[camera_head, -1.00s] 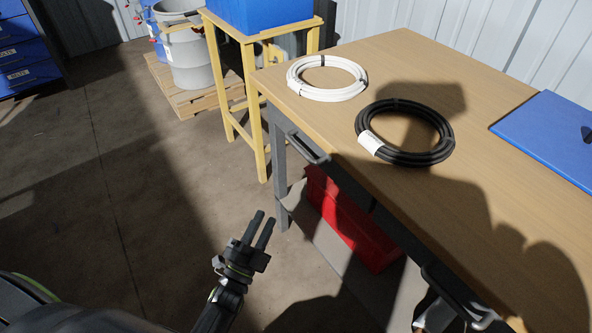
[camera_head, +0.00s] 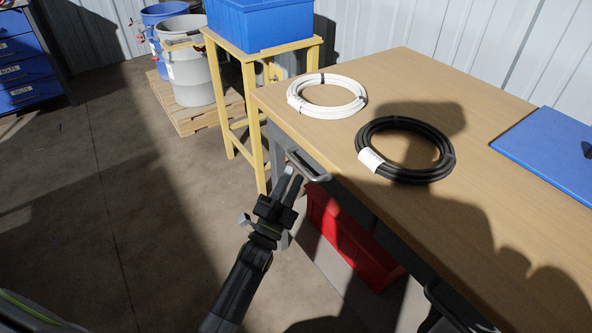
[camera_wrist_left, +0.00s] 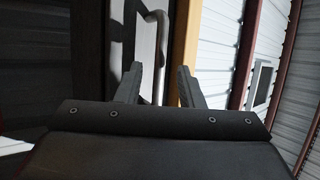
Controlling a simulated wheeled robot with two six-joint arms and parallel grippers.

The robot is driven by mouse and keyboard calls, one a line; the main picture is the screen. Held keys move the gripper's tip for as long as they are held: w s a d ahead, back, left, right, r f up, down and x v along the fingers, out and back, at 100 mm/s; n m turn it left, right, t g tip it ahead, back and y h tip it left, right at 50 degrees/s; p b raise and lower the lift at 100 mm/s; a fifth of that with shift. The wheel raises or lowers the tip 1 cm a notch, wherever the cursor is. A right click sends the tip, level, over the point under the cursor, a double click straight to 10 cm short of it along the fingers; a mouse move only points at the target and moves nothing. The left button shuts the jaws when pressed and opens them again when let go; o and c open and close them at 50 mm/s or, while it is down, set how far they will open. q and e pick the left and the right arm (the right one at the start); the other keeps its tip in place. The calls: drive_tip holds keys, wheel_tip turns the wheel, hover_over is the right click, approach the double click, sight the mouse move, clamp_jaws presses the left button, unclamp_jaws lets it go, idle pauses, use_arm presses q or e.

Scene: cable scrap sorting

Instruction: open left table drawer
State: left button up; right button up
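The left drawer's grey bar handle (camera_head: 312,172) is on the wooden table's front, near its left corner. The drawer front is in shadow and looks closed. My left gripper (camera_head: 290,182) is just in front of the handle, its fingertips close to the handle's left end. In the left wrist view the gripper (camera_wrist_left: 160,82) has its fingers apart with nothing held. The pale handle (camera_wrist_left: 153,45) shows there beyond the left finger and the gap. I cannot tell whether they touch. My right gripper cannot be made out.
A white cable coil (camera_head: 327,108) and a black cable coil (camera_head: 432,172) lie on the table (camera_head: 400,85), near a blue panel (camera_head: 550,150). A red box (camera_head: 350,240) sits below the table. A yellow stand (camera_head: 257,150) with a blue bin (camera_head: 262,25) is behind the left corner.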

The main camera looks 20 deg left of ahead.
use_arm(q)
drive_tip(key=shift+x, duration=1.4)
drive_tip(key=shift+c, duration=0.2)
clamp_jaws()
